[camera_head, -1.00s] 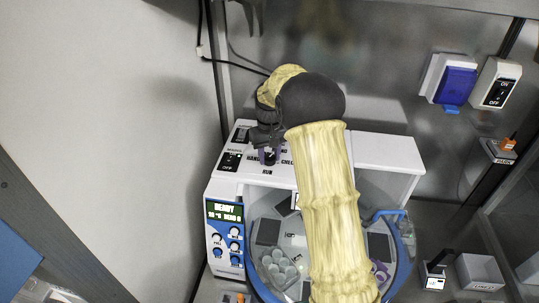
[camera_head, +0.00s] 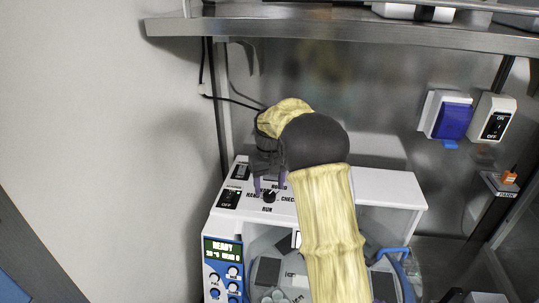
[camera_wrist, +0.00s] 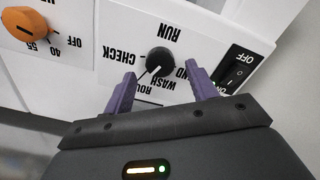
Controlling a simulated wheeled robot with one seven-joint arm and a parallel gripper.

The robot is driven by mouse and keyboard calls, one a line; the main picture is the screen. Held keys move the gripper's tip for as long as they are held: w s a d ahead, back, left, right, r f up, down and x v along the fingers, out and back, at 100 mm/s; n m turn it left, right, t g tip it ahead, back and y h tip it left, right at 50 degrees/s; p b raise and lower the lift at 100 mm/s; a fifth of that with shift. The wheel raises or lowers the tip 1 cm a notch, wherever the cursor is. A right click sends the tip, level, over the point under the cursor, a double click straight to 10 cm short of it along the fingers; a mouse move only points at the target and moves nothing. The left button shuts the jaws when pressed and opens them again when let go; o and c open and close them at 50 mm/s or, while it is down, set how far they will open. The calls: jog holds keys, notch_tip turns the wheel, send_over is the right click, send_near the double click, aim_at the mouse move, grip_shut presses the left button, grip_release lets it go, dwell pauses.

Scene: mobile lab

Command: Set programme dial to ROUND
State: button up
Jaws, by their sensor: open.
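The programme dial (camera_wrist: 159,62) is a small black knob on the white top panel of the machine, also in the head view (camera_head: 269,196). Printed around it are RUN, CHECK, WASH, a partly hidden ROUND label and a label ending in ND. Its pale pointer mark seems to face the lower left in the wrist view, between CHECK and ROUND; I cannot tell its exact setting. My gripper (camera_head: 270,182) is open, its purple fingers on either side of the dial and apart from it. In the wrist view my gripper (camera_wrist: 158,80) has nothing between its fingertips.
Black ON/OFF switches (camera_wrist: 237,72) sit beside the dial. An orange knob (camera_wrist: 24,23) is at the wrist view's upper left. A lit READY display (camera_head: 222,249) is on the machine's front. A metal shelf (camera_head: 330,36) spans above. A blue-covered socket (camera_head: 452,120) is on the back wall.

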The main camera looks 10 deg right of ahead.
aim_at(270, 194)
notch_tip(270, 194, up, 14)
jog(key=b, duration=0.1)
jog(key=shift+r+b, duration=0.2)
jog(key=shift+b, duration=0.15)
jog(key=s+f+m+t+b, duration=0.1)
jog(key=s+f, duration=1)
jog(key=s, duration=0.2)
jog(key=s+f+t+b, duration=0.1)
jog(key=s+f+b, duration=0.1)
jog(key=s+f, duration=0.8)
jog(key=s, duration=0.4)
jog(key=shift+s+f+m+t, duration=0.2)
jog(key=shift+f+m+t, duration=0.1)
jog(key=shift+f+m, duration=0.1)
